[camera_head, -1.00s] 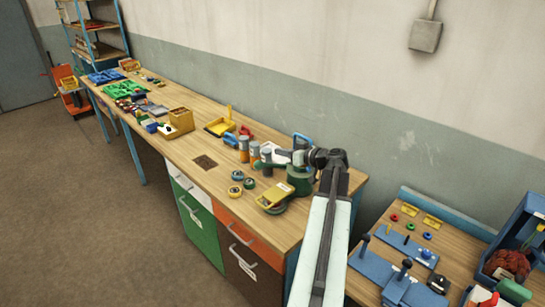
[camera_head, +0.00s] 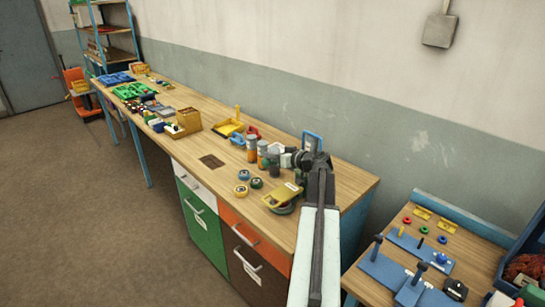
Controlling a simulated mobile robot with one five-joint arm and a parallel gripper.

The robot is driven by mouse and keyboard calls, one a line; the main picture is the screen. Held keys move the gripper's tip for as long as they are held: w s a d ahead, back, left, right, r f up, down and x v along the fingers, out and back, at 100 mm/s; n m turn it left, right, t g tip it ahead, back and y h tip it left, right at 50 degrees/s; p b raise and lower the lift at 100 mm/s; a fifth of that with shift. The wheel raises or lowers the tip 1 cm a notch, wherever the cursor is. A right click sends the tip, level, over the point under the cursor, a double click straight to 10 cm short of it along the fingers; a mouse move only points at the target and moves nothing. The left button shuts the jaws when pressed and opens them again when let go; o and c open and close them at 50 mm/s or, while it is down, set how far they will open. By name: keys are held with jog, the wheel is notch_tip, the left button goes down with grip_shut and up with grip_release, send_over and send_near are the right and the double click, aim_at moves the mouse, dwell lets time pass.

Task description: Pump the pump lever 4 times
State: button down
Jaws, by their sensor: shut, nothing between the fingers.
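My gripper (camera_head: 291,159) is at the end of my arm, over the near right end of the long workbench (camera_head: 215,175). It looks small and partly lost against the clutter; its fingers are shut and empty. On the lower table at right, upright black-knobbed levers stand on blue plates: one lever (camera_head: 377,246) at the left and one lever (camera_head: 418,272) nearer me. My gripper is apart from both, up and to their left. No label shows which one, if either, is the pump lever.
Beside my gripper on the bench are orange-and-grey cylinders (camera_head: 252,149), a yellow item (camera_head: 282,196) and small rings (camera_head: 241,190). A yellow dustpan (camera_head: 229,127) lies farther back. A blue bin (camera_head: 527,250) is at the right edge. The floor (camera_head: 90,230) at left is clear.

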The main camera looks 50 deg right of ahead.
jog(key=a+f+n+b, duration=0.1)
jog(key=a+f+b, duration=0.3)
jog(key=f+b, duration=0.2)
jog(key=shift+f+n+h+b, duration=0.25)
jog(key=shift+n+h+b, duration=0.05)
jog(key=shift+n+h, duration=0.1)
jog(key=shift+a, duration=0.1)
jog(key=shift+r, duration=0.1)
jog(key=s+a+r+p, duration=0.1)
jog(key=s+r+p, duration=0.6)
jog(key=s, duration=0.2)
